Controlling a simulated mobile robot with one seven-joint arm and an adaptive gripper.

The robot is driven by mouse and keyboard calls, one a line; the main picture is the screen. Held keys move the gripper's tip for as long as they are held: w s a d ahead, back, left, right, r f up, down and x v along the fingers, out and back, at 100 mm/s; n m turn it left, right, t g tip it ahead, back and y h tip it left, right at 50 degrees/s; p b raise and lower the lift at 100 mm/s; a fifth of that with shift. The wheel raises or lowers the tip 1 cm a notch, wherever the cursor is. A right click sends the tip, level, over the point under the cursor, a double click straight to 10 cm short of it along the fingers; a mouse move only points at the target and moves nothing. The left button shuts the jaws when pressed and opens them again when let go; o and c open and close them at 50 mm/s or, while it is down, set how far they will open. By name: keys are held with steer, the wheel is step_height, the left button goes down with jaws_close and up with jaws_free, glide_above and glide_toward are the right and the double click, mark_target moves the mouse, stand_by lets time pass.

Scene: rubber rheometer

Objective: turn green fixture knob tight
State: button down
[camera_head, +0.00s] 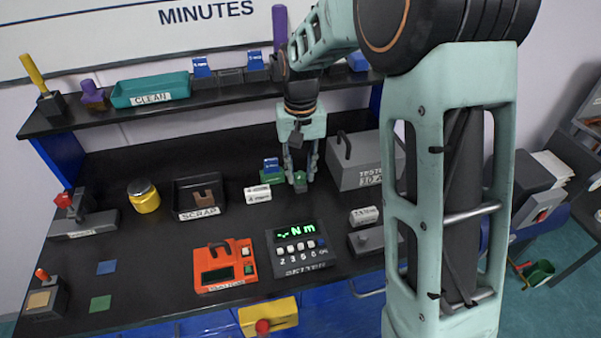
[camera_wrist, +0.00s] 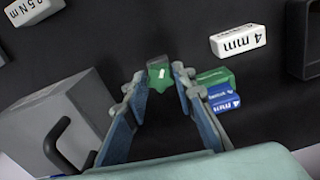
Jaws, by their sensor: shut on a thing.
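The green fixture knob (camera_head: 300,180) is a small lobed knob standing on the black bench. It also shows in the wrist view (camera_wrist: 161,76), with a white mark on top and a grey piece behind it. My gripper (camera_head: 300,176) points down over it. In the wrist view, my gripper (camera_wrist: 163,82) has one finger on each side of the knob and is shut on it. A green block (camera_wrist: 213,77) with a blue labelled piece (camera_wrist: 223,97) sits just right of the fingers in the wrist view. The knob's underside is hidden.
A grey tester box (camera_head: 365,165) stands close right of my gripper. A white "4 mm" block (camera_head: 257,193) and the black scrap tray (camera_head: 200,210) lie to the left. The torque display (camera_head: 298,246) stands in front. A shelf (camera_head: 225,94) runs behind.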

steer(key=m, duration=0.3)
steer(key=shift+m, duration=0.3)
steer(key=shift+m, duration=0.5)
steer(key=m, duration=0.3)
steer(key=shift+m, duration=0.3)
steer(key=shift+m, duration=0.3)
steer(key=m, duration=0.3)
steer(key=shift+w+m+p, duration=0.1)
steer(key=shift+m+p, duration=0.3)
steer(key=shift+a, duration=0.1)
